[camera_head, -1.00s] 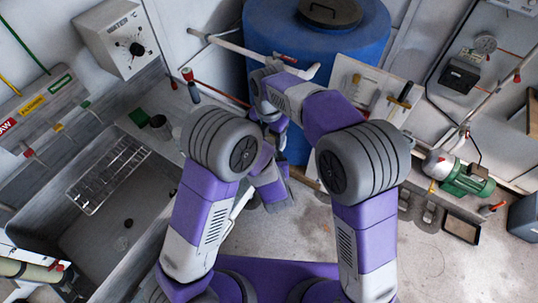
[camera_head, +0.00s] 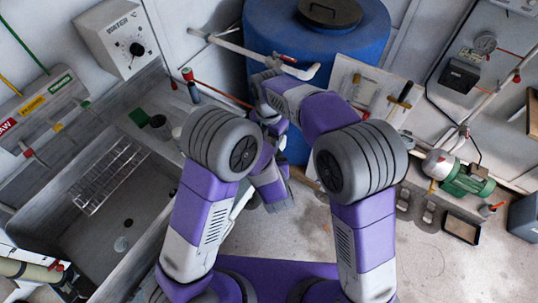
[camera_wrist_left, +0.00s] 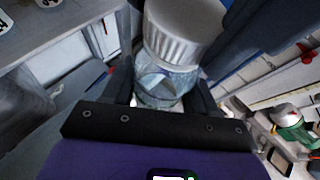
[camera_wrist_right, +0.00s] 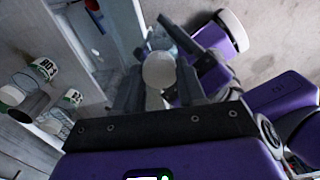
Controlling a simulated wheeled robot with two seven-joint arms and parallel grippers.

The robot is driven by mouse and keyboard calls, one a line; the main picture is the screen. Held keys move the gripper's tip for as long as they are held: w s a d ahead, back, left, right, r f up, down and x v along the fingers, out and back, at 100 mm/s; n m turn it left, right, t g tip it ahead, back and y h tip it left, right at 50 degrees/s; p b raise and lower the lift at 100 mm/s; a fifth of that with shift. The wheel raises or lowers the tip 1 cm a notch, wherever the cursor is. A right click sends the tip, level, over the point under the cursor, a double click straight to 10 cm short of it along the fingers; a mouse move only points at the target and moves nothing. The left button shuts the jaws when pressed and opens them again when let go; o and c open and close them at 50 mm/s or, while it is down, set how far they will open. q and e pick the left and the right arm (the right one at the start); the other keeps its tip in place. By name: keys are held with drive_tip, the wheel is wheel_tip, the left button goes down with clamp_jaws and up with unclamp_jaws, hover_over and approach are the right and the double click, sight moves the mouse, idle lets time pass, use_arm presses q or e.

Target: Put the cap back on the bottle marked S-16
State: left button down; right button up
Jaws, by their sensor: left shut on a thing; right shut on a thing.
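In the left wrist view my left gripper (camera_wrist_left: 160,92) is shut on a clear bottle (camera_wrist_left: 158,84), whose marking I cannot read. A white ribbed cap (camera_wrist_left: 184,28) is at the bottle's mouth; whether it is seated or only close above cannot be told. In the right wrist view my right gripper (camera_wrist_right: 160,82) is shut on the white cap (camera_wrist_right: 158,70), seen from its top. Part of the clear bottle (camera_wrist_right: 162,38) shows beyond it. In the head view my arms mostly hide both grippers, the bottle and the cap.
A grey sink (camera_head: 70,215) with a wire rack (camera_head: 108,178) lies at left. A small dark cup (camera_head: 158,121) stands on its ledge. A blue tank (camera_head: 340,45) stands at the back. Several labelled white containers, one of them here (camera_wrist_right: 45,68), stand left in the right wrist view.

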drive_tip(key=m, duration=1)
drive_tip(key=shift+m, duration=0.4)
drive_tip(key=m, duration=0.5)
drive_tip(key=shift+m, duration=0.3)
drive_tip(key=m, duration=0.3)
drive_tip(key=shift+f+m, duration=0.1)
drive_tip(key=shift+m, duration=0.3)
drive_tip(key=m, duration=1.9)
drive_tip(key=shift+m, duration=0.3)
drive_tip(key=o, duration=1.2)
drive_tip(key=shift+c, duration=0.2)
